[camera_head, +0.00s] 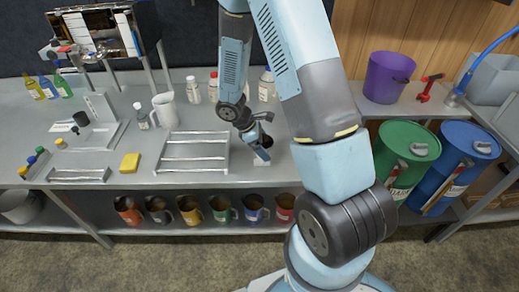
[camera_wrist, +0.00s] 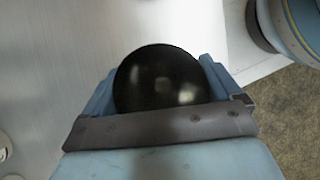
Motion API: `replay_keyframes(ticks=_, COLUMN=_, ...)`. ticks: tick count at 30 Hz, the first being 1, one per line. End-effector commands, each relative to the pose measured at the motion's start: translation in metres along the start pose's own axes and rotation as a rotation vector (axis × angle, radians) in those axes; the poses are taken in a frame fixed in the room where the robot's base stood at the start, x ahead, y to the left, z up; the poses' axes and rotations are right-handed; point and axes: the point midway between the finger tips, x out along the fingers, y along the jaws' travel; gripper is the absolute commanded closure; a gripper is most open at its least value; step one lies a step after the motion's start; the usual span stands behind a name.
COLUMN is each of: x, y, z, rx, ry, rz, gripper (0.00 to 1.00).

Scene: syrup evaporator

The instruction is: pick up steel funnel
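In the wrist view my gripper (camera_wrist: 158,76) has its two blue fingers apart, one on each side of a dark, glossy round thing (camera_wrist: 160,78). It may be the steel funnel seen from above, but its shape below is hidden. No clear gap shows between it and the fingers; I cannot tell whether they press on it. In the head view my gripper (camera_head: 263,156) points down close to the steel table top, right of a wire rack. No funnel can be made out there.
A purple bucket (camera_head: 388,77) and green drum (camera_head: 407,160) are to the right. Several mugs (camera_head: 254,209) line the lower shelf.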

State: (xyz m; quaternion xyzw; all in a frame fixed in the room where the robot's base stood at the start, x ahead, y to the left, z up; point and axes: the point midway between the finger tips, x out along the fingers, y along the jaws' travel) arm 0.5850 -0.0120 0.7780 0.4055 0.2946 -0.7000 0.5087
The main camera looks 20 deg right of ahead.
Motion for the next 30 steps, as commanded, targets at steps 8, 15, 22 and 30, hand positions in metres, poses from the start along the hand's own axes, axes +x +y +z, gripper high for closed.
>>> replay_keyframes(ticks=8, x=0.000, y=0.000, z=0.000, rx=0.000, ry=0.000, rz=0.000, gripper=0.37)
replay_keyframes(ticks=15, x=-0.001, y=0.000, z=0.000, rx=0.000, ry=0.000, rz=0.000, gripper=0.39)
replay_keyframes(ticks=22, x=-0.013, y=0.000, z=0.007, rx=0.001, ry=0.001, rz=0.002, gripper=0.39)
replay_keyframes(ticks=30, x=-0.062, y=-0.016, z=0.013, rx=-0.002, ry=0.002, rz=0.005, gripper=0.39)
